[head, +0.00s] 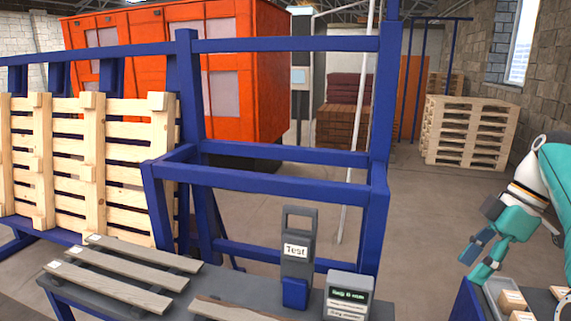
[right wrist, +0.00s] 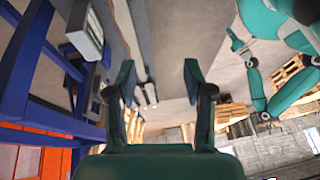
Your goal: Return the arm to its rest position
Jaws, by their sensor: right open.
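My right gripper (head: 471,260) hangs at the right side of the head view, with its teal arm coming in from the right edge. Its fingers point down and left, above the floor and the small parts at the lower right. In the right wrist view the two fingers of this gripper (right wrist: 160,76) stand wide apart, with nothing between them. My left gripper does not show in the head view. Other teal arm links of mine show at the right of the right wrist view, where I make out no clear gripper state.
A blue gantry frame (head: 280,183) fills the middle, with a pallet (head: 95,150) leaning left. Grey boards (head: 110,284), a "Test" device (head: 296,251) and a display box (head: 347,294) lie in front. A tray (head: 491,300) with small blocks is lower right. Stacked pallets (head: 465,133) stand behind.

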